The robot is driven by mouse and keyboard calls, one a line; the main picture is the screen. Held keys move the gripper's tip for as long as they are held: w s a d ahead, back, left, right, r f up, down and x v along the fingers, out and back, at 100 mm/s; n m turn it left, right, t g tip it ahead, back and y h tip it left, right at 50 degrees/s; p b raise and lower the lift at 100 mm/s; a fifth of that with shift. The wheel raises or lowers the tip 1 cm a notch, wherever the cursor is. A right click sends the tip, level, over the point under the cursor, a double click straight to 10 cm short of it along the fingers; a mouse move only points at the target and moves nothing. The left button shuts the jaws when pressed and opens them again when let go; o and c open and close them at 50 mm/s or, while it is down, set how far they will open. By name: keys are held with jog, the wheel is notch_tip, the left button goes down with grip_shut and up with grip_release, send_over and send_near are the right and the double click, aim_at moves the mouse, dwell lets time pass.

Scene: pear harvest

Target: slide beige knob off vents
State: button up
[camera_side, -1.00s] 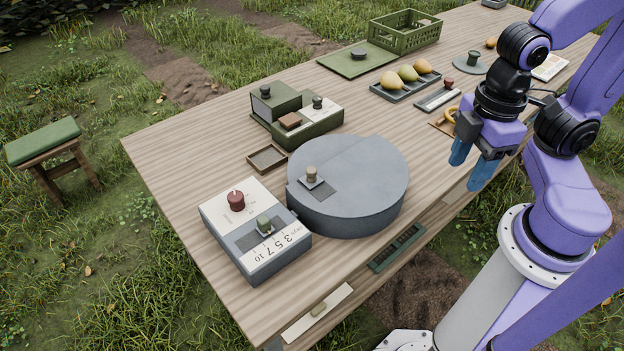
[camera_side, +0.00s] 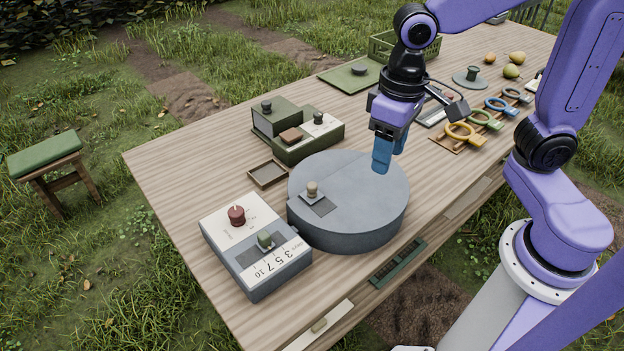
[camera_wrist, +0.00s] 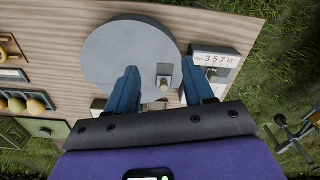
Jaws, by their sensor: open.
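A dark vent patch (camera_side: 323,207) shows beside the plate, partly uncovered. In the wrist view the beige knob (camera_wrist: 164,82) appears between my fingers, with the drum (camera_wrist: 110,60) to its left. My gripper (camera_side: 384,162) hangs above the drum's far right part, apart from the knob. Its blue fingers (camera_wrist: 160,70) are spread and hold nothing.
A grey and white box (camera_side: 258,255) with a red knob (camera_side: 236,215) and a number scale stands left of the drum. A green box (camera_side: 290,135) and a small empty tray (camera_side: 267,174) lie behind. Coloured rings (camera_side: 485,120) are at the right.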

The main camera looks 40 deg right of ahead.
aim_at(312, 185)
jog(key=w+a+m, duration=0.3)
jog(key=w+m, duration=0.9)
jog(key=w, duration=0.4)
notch_tip(312, 185, down, 17)
jog(key=shift+w+d+f, duration=0.1)
jog(key=shift+w+f, duration=0.05)
jog(key=shift+f, duration=0.05)
grip_shut()
